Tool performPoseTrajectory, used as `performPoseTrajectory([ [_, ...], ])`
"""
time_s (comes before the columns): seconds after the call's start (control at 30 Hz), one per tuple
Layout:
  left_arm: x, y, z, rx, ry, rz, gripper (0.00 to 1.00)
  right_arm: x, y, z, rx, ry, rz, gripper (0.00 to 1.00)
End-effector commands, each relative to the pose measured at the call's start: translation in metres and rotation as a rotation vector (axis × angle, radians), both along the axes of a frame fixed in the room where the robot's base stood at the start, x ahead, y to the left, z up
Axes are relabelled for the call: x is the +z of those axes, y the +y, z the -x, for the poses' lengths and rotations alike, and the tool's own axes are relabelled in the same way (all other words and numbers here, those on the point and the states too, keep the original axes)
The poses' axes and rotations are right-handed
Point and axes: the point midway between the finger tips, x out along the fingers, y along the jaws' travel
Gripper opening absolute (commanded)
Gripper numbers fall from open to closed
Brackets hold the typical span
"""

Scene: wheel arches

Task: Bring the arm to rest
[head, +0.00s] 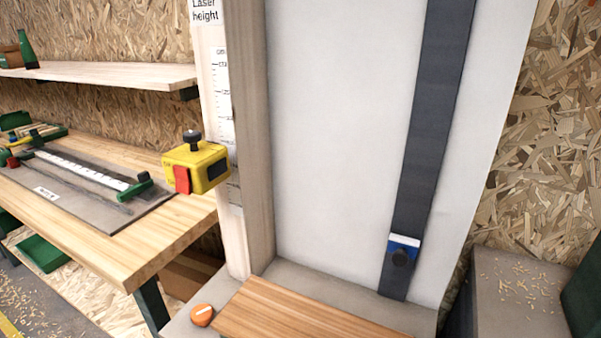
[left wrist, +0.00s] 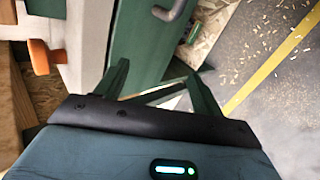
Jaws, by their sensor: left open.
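My left gripper (left wrist: 157,72) shows in the left wrist view, with its two dark green fingers spread apart and nothing between them. It points past a dark green panel (left wrist: 138,40) toward the grey floor (left wrist: 290,90). Neither of my arms nor grippers shows in the head view. My right gripper is in neither view.
A yellow laser unit (head: 197,167) with a red switch sits on an upright post. A dark vertical rail (head: 430,130) carries a blue slider (head: 403,249). An orange knob (head: 202,315) is beside a wooden board (head: 300,315). A workbench (head: 115,245) stands left.

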Motion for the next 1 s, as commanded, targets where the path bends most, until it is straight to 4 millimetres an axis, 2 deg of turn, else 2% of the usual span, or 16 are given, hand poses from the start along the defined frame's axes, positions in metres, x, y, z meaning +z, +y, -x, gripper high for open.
performPoseTrajectory([
  [0.03,0.0,-0.004,0.012,-0.038,-0.014,-0.048,0.68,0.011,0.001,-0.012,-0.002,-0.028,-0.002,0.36],
  [0.1,-0.005,-0.01,0.032,-0.112,-0.044,-0.142,0.68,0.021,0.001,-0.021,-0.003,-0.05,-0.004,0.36],
  [0.3,-0.01,-0.028,0.101,-0.385,-0.144,-0.468,0.68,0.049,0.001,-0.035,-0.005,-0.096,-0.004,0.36],
  [0.5,-0.001,-0.05,0.17,-0.694,-0.255,-0.81,0.68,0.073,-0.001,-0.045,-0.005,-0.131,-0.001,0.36],
  [0.6,0.007,-0.059,0.197,-0.826,-0.303,-0.949,0.68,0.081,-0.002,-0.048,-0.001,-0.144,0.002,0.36],
  [0.8,0.015,-0.07,0.227,-0.987,-0.361,-1.114,0.68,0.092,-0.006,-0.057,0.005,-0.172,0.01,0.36],
  [1.0,0.015,-0.072,0.233,-1.018,-0.367,-1.142,0.68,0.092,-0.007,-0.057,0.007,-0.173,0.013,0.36],
])
